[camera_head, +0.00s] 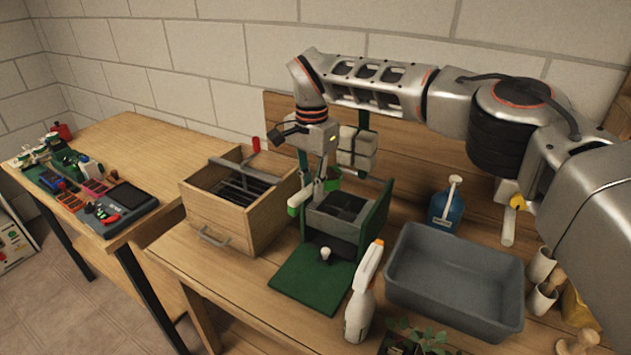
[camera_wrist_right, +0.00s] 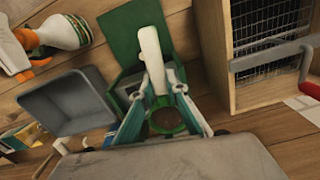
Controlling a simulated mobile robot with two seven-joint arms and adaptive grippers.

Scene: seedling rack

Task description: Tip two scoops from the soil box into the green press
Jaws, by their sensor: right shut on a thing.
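My right gripper (camera_head: 316,186) reaches in from the right and hangs low beside the green press (camera_head: 297,283), near the wooden box. In the right wrist view its fingers (camera_wrist_right: 162,112) are shut on a scoop with a white handle (camera_wrist_right: 150,55) and a green-rimmed cup (camera_wrist_right: 165,121). The cup's inside looks brown, like soil. The press's green plate (camera_wrist_right: 137,30) shows behind the scoop, whose cup hides part of the press. The wooden box (camera_head: 215,222) has a dark interior with bars or mesh; which container is the soil box is unclear. My left gripper is out of view.
A grey tub (camera_head: 440,306) stands right of the press and looks empty. A white spray bottle (camera_head: 360,300) stands in front, with seedlings (camera_head: 415,338) nearby. A side table with electronics (camera_head: 125,195) is at left.

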